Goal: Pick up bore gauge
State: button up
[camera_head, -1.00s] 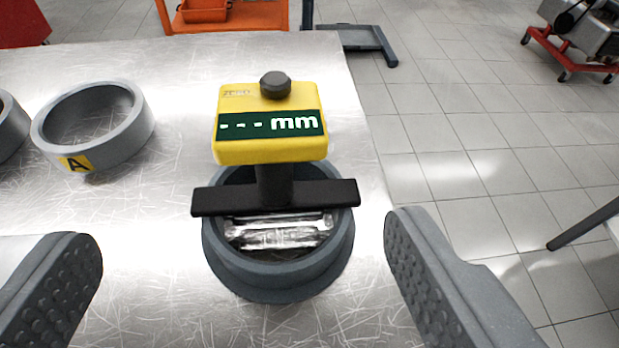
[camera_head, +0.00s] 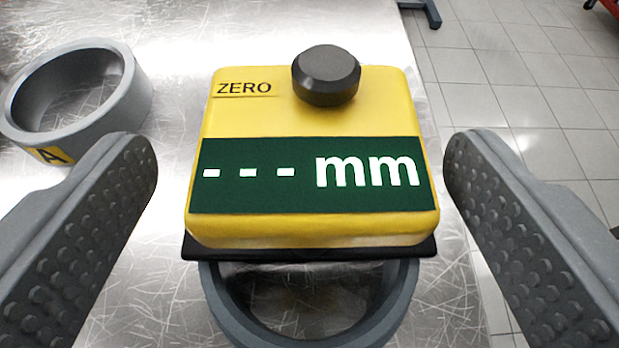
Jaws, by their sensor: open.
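The bore gauge (camera_head: 315,230) has a yellow box head with a green display reading "- - - mm", a "ZERO" label and a black knob on top. A black crossbar shows under its front edge. It sits over a grey ring (camera_head: 245,325), which shows below it; its stem is hidden now. My gripper (camera_head: 302,165) is open, with one grey studded finger on each side of the yellow head. A gap shows between each finger and the head. Neither finger appears to touch it.
A grey ring with a yellow "A" label (camera_head: 135,95) stands on the scratched metal table (camera_head: 200,30) at the left, behind the left finger. The table's right edge runs just right of the gauge, with tiled floor (camera_head: 530,110) beyond.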

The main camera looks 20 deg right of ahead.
aim_at(320, 70)
jog(key=shift+x, duration=2.3)
jog(key=shift+s+d+f, duration=0.1)
jog(key=shift+s+d, duration=0.05)
jog(key=c, duration=1.4)
jog(key=shift+r, duration=2)
jog(key=shift+s+f, duration=0.1)
jog(key=shift+s, duration=0.25)
jog(key=shift+s+r+p, duration=0.15)
jog(key=shift+s+r, duration=0.55)
jog(key=shift+s, duration=1.85)
jog(key=shift+s+r+p, duration=0.2)
jog(key=shift+s+r, duration=0.55)
jog(key=shift+s, duration=1.75)
jog(key=shift+s+r+p, duration=0.15)
jog(key=shift+s+r, duration=0.55)
jog(key=shift+s, duration=1.85)
